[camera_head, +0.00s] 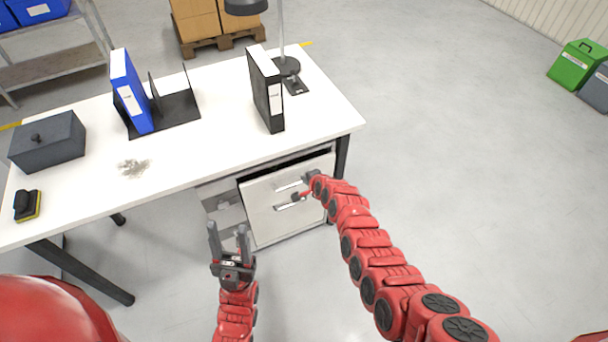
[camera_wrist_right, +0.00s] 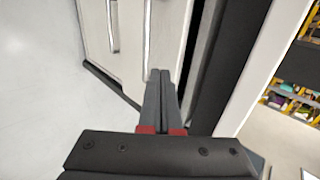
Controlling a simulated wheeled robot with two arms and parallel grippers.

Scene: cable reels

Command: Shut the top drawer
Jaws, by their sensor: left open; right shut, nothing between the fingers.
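The pale top drawer front (camera_head: 262,190) is under the desk's right part. A dark gap shows above it, so the drawer stands somewhat out. Two bar handles show; the upper handle (camera_head: 288,185) is near my right gripper (camera_head: 306,185). In the right wrist view, the right gripper (camera_wrist_right: 160,73) has its fingers together and empty, with the tips at the pale drawer front (camera_wrist_right: 168,35). I cannot tell whether they touch it. My left gripper (camera_head: 228,230) is open and empty, in front of the cabinet's left side.
The white desk (camera_head: 210,150) overhangs the cabinet.

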